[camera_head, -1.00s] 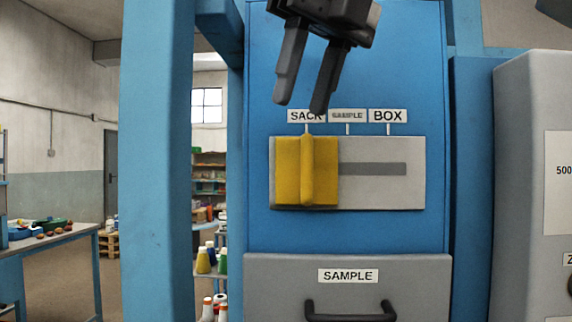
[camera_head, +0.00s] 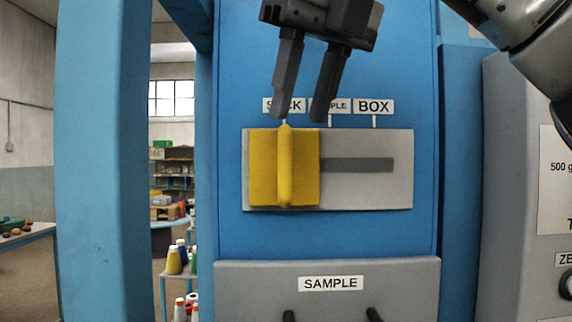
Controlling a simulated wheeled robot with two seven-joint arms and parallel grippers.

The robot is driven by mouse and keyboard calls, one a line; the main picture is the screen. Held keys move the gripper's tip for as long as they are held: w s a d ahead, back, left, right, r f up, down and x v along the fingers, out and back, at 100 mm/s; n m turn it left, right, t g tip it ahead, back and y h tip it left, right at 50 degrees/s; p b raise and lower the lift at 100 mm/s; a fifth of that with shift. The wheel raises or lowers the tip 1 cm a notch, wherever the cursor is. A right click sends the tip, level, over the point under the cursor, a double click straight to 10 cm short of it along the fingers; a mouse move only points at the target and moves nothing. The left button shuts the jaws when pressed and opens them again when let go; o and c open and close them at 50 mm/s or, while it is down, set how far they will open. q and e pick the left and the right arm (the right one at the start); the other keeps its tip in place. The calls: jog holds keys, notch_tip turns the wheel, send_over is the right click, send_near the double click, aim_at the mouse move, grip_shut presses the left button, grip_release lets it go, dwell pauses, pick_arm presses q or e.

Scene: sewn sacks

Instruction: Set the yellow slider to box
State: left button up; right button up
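The yellow slider (camera_head: 302,167) is a square block with an upright ridge on a light grey plate (camera_head: 400,145). It sits at the left end of the dark slot (camera_head: 357,165), with its ridge under the SACK label (camera_head: 271,105). The SAMPLE label (camera_head: 342,106) and BOX label (camera_head: 373,106) are to the right, each with a white tick. My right gripper (camera_head: 302,105) is open and empty, pointing down above the slider. Its two dark fingers partly cover the SACK and SAMPLE labels. The fingertips look slightly above the slider; their depth from it is unclear. My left gripper is out of view.
A grey drawer (camera_head: 250,290) labelled SAMPLE lies below the plate. A blue post (camera_head: 100,160) stands left, and a grey machine (camera_head: 510,180) stands right. The blue panel (camera_head: 330,235) around the plate is clear.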

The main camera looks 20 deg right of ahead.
aim_at(290, 149)
jog(key=x, duration=0.8)
grip_shut()
jog(key=shift+w, duration=0.1)
